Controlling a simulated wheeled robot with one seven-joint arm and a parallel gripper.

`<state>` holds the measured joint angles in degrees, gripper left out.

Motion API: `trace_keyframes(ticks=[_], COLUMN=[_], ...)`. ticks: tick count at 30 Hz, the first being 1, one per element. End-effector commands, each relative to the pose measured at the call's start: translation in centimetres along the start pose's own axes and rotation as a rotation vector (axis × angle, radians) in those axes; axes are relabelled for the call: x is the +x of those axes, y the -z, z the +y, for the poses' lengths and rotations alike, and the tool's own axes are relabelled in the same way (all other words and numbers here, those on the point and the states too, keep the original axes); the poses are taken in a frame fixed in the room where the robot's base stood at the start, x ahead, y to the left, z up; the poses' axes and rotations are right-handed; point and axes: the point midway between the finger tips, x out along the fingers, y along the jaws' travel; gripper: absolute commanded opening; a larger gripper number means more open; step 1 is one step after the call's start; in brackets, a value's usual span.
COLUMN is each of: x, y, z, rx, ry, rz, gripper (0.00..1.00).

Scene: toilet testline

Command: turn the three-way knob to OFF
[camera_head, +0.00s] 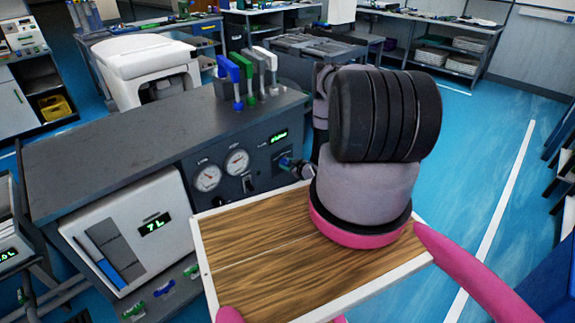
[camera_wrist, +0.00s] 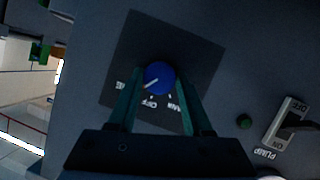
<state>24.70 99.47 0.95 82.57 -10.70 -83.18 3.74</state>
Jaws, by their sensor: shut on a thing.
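The three-way knob (camera_wrist: 159,77) is blue and round, on a dark square plate (camera_wrist: 200,62) of the grey panel. Its white pointer line slants to the lower left in the wrist view, between the partly hidden left label and the OFF label (camera_wrist: 149,102). The TANK label (camera_wrist: 174,104) is right of OFF, partly covered by a finger. My gripper (camera_wrist: 160,88) is shut on the knob, one green finger on each side. In the head view my gripper (camera_head: 288,164) reaches the panel from the right and a bit of blue knob shows at its tips.
Two round gauges (camera_head: 222,170) are left of my gripper in the head view. A wooden board (camera_head: 265,260) with a white rim is below my arm.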

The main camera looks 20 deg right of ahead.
Motion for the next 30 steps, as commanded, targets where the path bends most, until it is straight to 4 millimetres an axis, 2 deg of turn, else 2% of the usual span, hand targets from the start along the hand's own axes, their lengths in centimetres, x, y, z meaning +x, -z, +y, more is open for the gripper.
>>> trace_keyframes(ticks=[18,30], x=[0.05,0.08], y=[-0.17,-0.19], z=[-0.37,-0.42], rx=[-0.468,-0.602], ry=[-0.196,-0.252], rz=[0.024,0.032], gripper=[0.0,0.0])
